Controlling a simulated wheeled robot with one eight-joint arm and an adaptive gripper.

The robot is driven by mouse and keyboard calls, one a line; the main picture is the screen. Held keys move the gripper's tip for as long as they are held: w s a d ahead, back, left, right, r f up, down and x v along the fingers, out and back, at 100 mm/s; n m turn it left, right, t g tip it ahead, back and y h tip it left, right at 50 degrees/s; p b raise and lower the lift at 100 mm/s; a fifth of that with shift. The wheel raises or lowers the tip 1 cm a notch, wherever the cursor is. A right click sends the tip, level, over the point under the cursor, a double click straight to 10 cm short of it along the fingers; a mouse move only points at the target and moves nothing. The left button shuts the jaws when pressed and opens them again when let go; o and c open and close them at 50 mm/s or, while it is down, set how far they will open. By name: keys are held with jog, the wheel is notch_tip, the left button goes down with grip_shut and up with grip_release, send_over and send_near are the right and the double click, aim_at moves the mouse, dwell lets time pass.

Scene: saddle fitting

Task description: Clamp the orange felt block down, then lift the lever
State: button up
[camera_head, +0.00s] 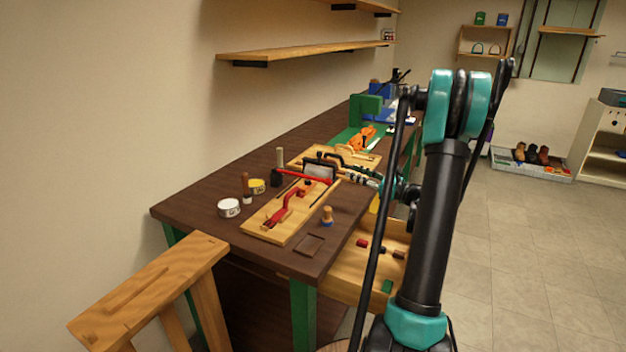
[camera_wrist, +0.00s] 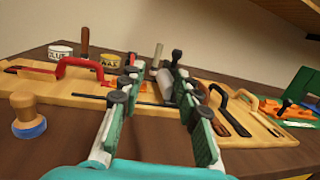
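My gripper (camera_wrist: 153,78) is open, with its two teal-and-black fingers apart. In the head view my gripper (camera_head: 352,174) is at the right edge of the wooden board (camera_head: 270,232). A pale grey cylinder (camera_wrist: 165,82) shows between the fingers in the wrist view; I cannot tell that it is touched. A small orange patch (camera_wrist: 144,90) shows behind the left finger, mostly hidden; I cannot tell whether it is the felt block. A red arched handle (camera_wrist: 80,63) stands on the board to the left. A red bar (camera_head: 303,175) lies near a dark-framed grey piece (camera_head: 320,170).
A wooden knob with a blue base (camera_wrist: 28,120) stands at the near left. The glue tin (camera_wrist: 60,52) and wax tin (camera_wrist: 110,60) stand behind the board. Black-handled tools (camera_wrist: 220,105) lie to the right. An open drawer (camera_head: 370,262) juts out below the bench.

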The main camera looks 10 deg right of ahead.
aim_at(309, 177)
jog(key=f+n+g, duration=0.1)
jog(key=s+f+n+g, duration=0.1)
jog(key=f, duration=0.1)
jog(key=s+f+n+g+y, duration=0.1)
jog(key=f, duration=0.1)
jog(key=shift+s, duration=0.1)
jog(key=shift+a+n, duration=0.15)
jog(key=shift+n, duration=0.15)
jog(key=x, duration=1.7)
jog(key=shift+c, duration=0.4)
grip_shut()
